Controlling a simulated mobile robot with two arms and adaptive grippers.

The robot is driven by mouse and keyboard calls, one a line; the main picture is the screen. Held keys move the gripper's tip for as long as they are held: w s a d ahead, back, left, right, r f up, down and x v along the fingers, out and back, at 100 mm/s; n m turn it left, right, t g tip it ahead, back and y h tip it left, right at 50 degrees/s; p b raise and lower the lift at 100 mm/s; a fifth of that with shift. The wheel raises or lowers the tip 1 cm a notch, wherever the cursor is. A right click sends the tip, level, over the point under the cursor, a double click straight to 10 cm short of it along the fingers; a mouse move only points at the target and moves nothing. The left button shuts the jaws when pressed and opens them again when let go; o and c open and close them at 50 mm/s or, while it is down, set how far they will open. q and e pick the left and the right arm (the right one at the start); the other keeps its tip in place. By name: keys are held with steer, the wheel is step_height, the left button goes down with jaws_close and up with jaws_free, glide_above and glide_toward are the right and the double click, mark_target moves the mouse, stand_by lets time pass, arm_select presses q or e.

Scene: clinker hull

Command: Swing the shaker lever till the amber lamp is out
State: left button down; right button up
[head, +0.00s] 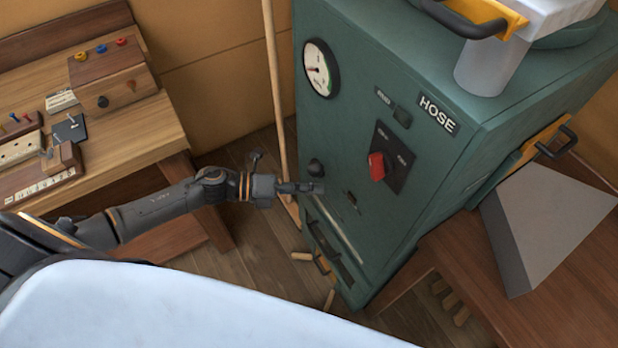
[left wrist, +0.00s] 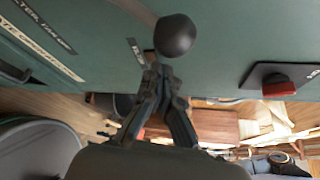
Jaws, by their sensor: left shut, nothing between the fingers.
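A black ball knob (head: 316,168), which looks like the shaker lever's end, sits low on the front of the green cabinet (head: 345,120). In the left wrist view the knob (left wrist: 175,36) stands on a pale stem just beyond my fingertips. My left gripper (head: 318,187) is shut and empty, just below the knob in the head view; whether it touches the knob I cannot tell. No lit amber lamp shows; a small dark square fitting (head: 402,115) sits beside the HOSE label. My right gripper is not in view.
A red rotary switch (head: 377,166) on a black plate and a round gauge (head: 321,68) are on the cabinet front. A wooden pole (head: 274,90) stands left of it. A wooden bench (head: 150,125) is at the left, a grey wedge (head: 545,230) at the right.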

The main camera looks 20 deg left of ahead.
arm_select(q)
steer(key=shift+w+a+r, duration=0.3)
steer(key=shift+w+a, duration=0.15)
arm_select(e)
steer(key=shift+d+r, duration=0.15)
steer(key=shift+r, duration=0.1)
arm_select(q)
steer(key=shift+a, duration=0.1)
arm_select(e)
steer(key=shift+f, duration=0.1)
